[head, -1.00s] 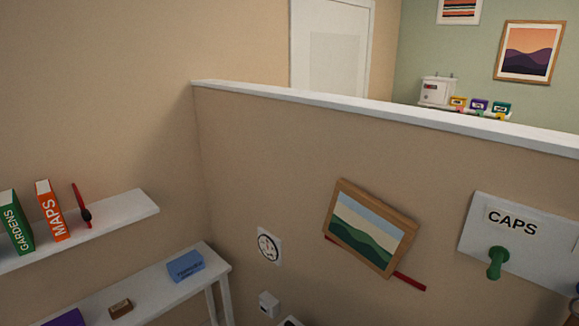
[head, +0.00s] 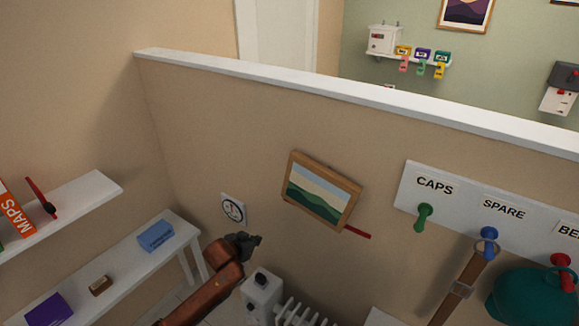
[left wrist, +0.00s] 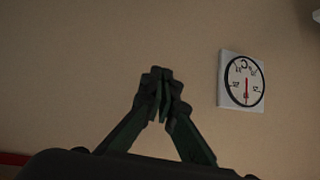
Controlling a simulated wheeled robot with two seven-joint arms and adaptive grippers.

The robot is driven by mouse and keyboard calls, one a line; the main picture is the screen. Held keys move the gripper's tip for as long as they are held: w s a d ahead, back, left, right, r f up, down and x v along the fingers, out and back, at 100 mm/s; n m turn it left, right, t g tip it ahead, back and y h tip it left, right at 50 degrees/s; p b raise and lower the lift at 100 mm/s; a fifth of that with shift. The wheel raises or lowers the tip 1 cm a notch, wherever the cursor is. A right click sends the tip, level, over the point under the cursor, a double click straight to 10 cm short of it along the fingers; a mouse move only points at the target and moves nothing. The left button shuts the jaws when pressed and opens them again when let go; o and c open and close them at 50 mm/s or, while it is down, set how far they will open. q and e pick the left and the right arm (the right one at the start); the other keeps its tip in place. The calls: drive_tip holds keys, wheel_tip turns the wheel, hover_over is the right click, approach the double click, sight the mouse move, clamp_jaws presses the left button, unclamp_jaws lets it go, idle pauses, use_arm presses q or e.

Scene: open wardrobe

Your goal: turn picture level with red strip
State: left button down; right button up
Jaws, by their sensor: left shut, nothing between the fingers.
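The picture (head: 320,191) hangs on the tan partition wall in the head view. It has a wooden frame and a green hill landscape, and its right side hangs low. The frame's edges slope somewhat more steeply than the strip. My left gripper (head: 252,241) is shut and empty, below and left of the picture, apart from it. Its closed fingers (left wrist: 160,95) show in the left wrist view; a red band (left wrist: 14,158) lies at the lower left there. My right gripper is out of view.
A round dial (head: 232,209) is on the wall left of the picture and also in the left wrist view (left wrist: 243,81). A hook board (head: 462,200) is to the right. A white box (head: 262,290) and radiator (head: 303,314) stand below. Shelves are at left.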

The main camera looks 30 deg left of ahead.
use_arm(q)
drive_tip(key=w+d+r+m+t+p, duration=0.1)
drive_tip(key=w+d+r, duration=0.1)
drive_tip(key=r, duration=0.9)
drive_tip(key=w+d+r+t, duration=0.1)
drive_tip(key=r, duration=1)
drive_tip(key=s+d+r+m+t+h+p, duration=0.1)
drive_tip(key=s+d+r, duration=0.15)
drive_tip(key=r, duration=0.55)
drive_tip(key=s+d+r+t+p, duration=0.1)
drive_tip(key=d+r, duration=0.2)
drive_tip(key=r, duration=0.5)
drive_tip(key=s+d+r+m+t+h, duration=0.1)
drive_tip(key=s+d+r, duration=0.15)
drive_tip(key=r, duration=0.55)
drive_tip(key=p+x, duration=0.2)
drive_tip(key=x, duration=0.7)
drive_tip(key=shift+w, duration=0.3)
drive_tip(key=f, duration=0.2)
drive_tip(key=shift+w+a+f, duration=0.25)
drive_tip(key=shift+w+f, duration=0.05)
drive_tip(key=shift+s+a+f, duration=0.1)
drive_tip(key=shift+a+f, duration=0.15)
drive_tip(key=shift+f, duration=0.55)
drive_tip(key=shift+d, duration=0.1)
